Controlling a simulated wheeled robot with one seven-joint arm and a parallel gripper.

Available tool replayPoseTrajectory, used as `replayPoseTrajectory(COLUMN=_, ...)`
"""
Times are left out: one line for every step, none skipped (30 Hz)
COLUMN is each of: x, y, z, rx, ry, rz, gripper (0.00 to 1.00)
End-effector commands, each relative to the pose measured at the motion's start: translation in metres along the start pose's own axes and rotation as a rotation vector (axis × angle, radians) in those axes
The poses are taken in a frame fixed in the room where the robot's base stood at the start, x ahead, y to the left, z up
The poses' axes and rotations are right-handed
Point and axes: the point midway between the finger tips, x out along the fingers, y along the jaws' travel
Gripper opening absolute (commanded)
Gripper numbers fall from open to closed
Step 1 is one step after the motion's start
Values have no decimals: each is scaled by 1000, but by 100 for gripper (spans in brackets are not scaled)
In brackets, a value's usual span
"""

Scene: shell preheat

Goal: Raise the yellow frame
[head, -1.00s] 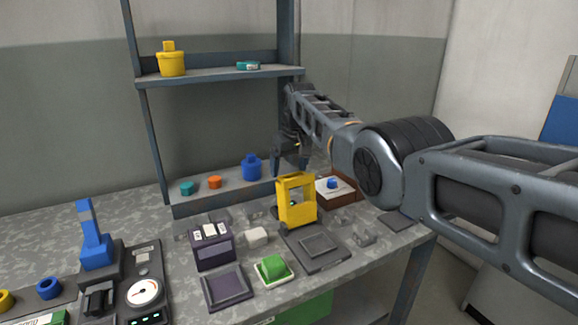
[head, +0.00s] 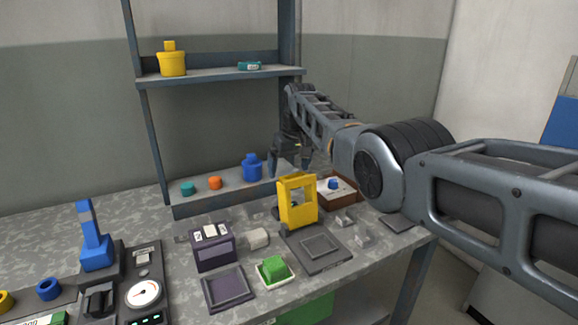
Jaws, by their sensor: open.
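The yellow frame (head: 284,205) stands upright at the back edge of a dark square plate (head: 318,262) on the bench, with an opening through its upper part. My gripper (head: 290,168) points down with its two fingers spread, just above the frame's top bar in the picture. The fingers look empty. I cannot tell from this one view whether they are directly over the bar or somewhat behind it. No contact with the frame shows.
A purple box (head: 213,252), a white block (head: 258,238) and a green block (head: 274,268) on a tray stand left of the frame. A brown box (head: 343,200) is close at right. A blue bottle (head: 251,168) stands on the low shelf behind.

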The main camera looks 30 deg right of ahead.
Motion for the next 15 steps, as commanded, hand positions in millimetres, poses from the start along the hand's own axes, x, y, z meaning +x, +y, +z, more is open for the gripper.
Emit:
replayPoseTrajectory(x=-3, y=0, z=0, rx=0, ry=1, rz=0, gripper=100)
replayPoseTrajectory(x=-5, y=0, z=-1, rx=0, ry=2, rz=0, gripper=100)
replayPoseTrajectory(x=-8, y=0, z=-1, rx=0, ry=3, rz=0, gripper=100)
replayPoseTrajectory(x=-12, y=0, z=-1, rx=0, ry=3, rz=0, gripper=100)
replayPoseTrajectory(x=-15, y=0, z=-1, rx=0, ry=3, rz=0, gripper=100)
replayPoseTrajectory(x=-19, y=0, z=-1, rx=0, ry=3, rz=0, gripper=100)
replayPoseTrajectory(x=-23, y=0, z=-1, rx=0, ry=3, rz=1, gripper=100)
replayPoseTrajectory(x=-26, y=0, z=-1, rx=0, ry=3, rz=1, gripper=100)
replayPoseTrajectory(x=-32, y=0, z=-1, rx=-1, ry=5, rz=1, gripper=100)
replayPoseTrajectory(x=-37, y=0, z=-2, rx=-1, ry=5, rz=1, gripper=100)
replayPoseTrajectory(x=-42, y=0, z=-2, rx=-1, ry=5, rz=1, gripper=100)
replayPoseTrajectory(x=-47, y=0, z=-1, rx=-1, ry=5, rz=1, gripper=100)
replayPoseTrajectory(x=-51, y=0, z=-1, rx=-1, ry=5, rz=1, gripper=100)
replayPoseTrajectory(x=-55, y=0, z=-1, rx=-1, ry=5, rz=1, gripper=100)
replayPoseTrajectory(x=-60, y=0, z=-2, rx=-1, ry=5, rz=1, gripper=100)
